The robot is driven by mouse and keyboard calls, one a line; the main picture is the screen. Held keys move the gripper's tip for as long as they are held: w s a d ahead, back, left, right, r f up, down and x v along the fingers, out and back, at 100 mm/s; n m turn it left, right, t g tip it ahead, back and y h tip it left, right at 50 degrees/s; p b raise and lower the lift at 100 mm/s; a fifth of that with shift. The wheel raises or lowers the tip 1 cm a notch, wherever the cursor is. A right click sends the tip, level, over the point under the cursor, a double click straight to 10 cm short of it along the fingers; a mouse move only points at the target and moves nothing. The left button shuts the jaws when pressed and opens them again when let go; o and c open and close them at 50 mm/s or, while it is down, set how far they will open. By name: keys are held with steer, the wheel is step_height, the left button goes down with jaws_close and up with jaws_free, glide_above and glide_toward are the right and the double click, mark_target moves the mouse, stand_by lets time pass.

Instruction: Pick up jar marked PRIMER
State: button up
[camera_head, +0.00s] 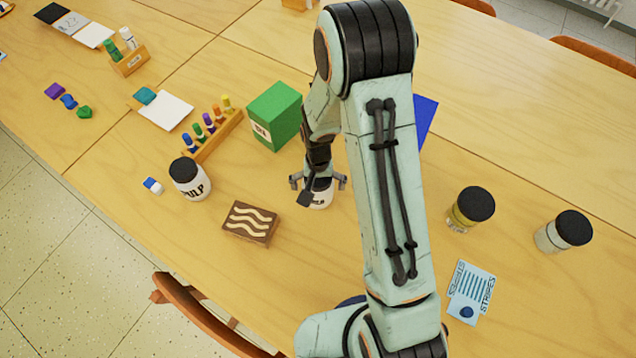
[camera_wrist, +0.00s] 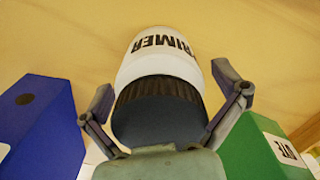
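The jar marked PRIMER (camera_wrist: 165,60) is white with a dark ribbed lid and shows large in the wrist view, with its label readable. In the head view this white jar (camera_head: 319,201) stands on the table, its top mostly hidden by my gripper (camera_head: 318,183). My gripper is directly above the jar with its fingers spread to either side. In the wrist view the gripper (camera_wrist: 166,105) has one finger on each side of the lid, and the fingers look apart from it.
A green box (camera_head: 274,116) and a blue box (camera_head: 427,118) stand behind the jar. A PULP jar (camera_head: 190,179) and a brown wavy-striped block (camera_head: 250,223) are at left. Two dark-lidded jars, one yellowish (camera_head: 470,210) and one pale (camera_head: 564,232), stand at right.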

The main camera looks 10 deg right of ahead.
steer(key=c, duration=0.7)
steer(key=shift+r, duration=0.1)
